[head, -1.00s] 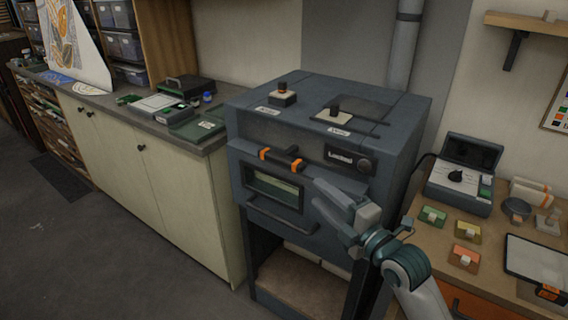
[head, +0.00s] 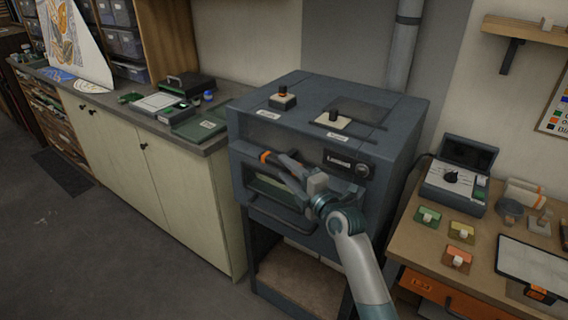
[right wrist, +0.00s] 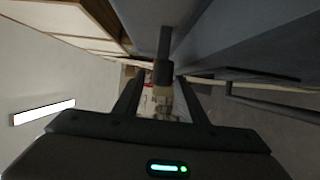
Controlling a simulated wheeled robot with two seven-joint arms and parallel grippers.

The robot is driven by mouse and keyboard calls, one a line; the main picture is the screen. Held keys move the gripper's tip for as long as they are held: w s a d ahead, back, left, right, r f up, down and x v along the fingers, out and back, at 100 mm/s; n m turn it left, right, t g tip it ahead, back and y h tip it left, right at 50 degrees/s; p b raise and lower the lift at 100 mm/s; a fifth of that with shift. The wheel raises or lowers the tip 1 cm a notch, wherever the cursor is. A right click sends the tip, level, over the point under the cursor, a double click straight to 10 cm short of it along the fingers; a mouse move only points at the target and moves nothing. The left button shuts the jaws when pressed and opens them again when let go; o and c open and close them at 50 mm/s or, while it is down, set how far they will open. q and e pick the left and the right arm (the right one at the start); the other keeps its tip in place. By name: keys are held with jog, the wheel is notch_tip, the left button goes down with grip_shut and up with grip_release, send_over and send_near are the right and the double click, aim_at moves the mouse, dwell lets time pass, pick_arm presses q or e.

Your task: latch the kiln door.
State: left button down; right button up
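The grey kiln (head: 400,125) stands in the middle of the head view. Its windowed door (head: 262,212) on the front looks shut. The dark latch handle with orange bands (head: 266,157) is above the window; its right part is hidden by my gripper. My right gripper (head: 286,170) is at the handle, in front of the door. In the right wrist view the two fingers of my right gripper (right wrist: 160,92) are apart, with a dark bar with a thicker end (right wrist: 164,72) between them and gaps at its sides. My left gripper is not in view.
A door handle bar (head: 283,221) runs below the window. A counter (head: 130,108) stands left of the kiln, and a wooden table (head: 415,245) with a control box and small coloured blocks stands right.

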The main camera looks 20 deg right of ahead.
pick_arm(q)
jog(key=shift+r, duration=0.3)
pick_arm(e)
jog(key=shift+x, duration=0.85)
grip_shut()
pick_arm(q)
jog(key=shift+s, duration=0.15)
